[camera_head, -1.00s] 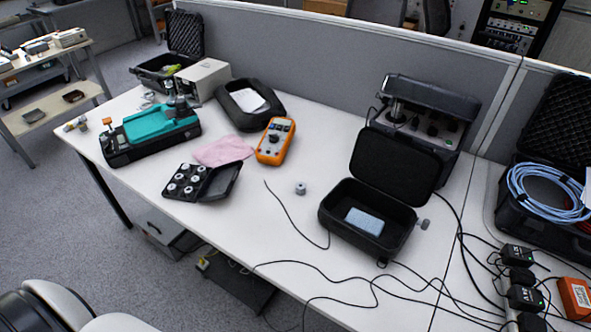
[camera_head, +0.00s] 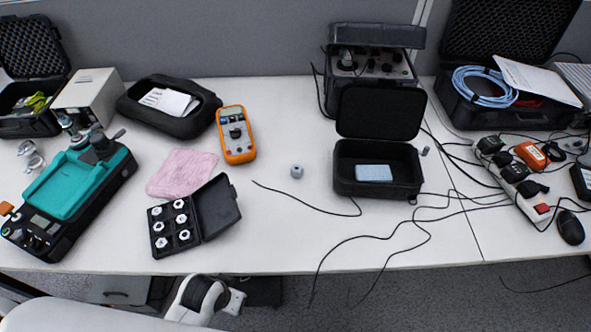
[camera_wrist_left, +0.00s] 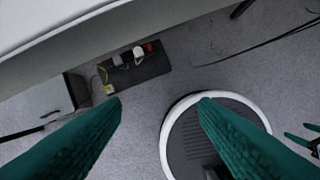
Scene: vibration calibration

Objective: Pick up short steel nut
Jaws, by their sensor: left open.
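A small grey steel nut-like piece (camera_head: 297,171) stands alone on the white table, right of the open black case. A similar small grey piece (camera_head: 425,151) is beside the right side of the black box. Several light metal pieces (camera_head: 181,220) sit in the slots of the small open black case (camera_head: 217,206). I cannot tell which piece is the short one. My left gripper (camera_wrist_left: 160,103) shows in the left wrist view with its teal fingers apart and nothing between them, above the floor beside the table.
An open black box (camera_head: 377,190) with a blue sponge (camera_head: 374,173), an orange multimeter (camera_head: 236,134), a pink cloth (camera_head: 182,173) and a teal device (camera_head: 70,187) stand on the table (camera_head: 270,235). A thin black cable (camera_head: 310,204) lies near the lone grey piece. The table's front middle is mostly clear.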

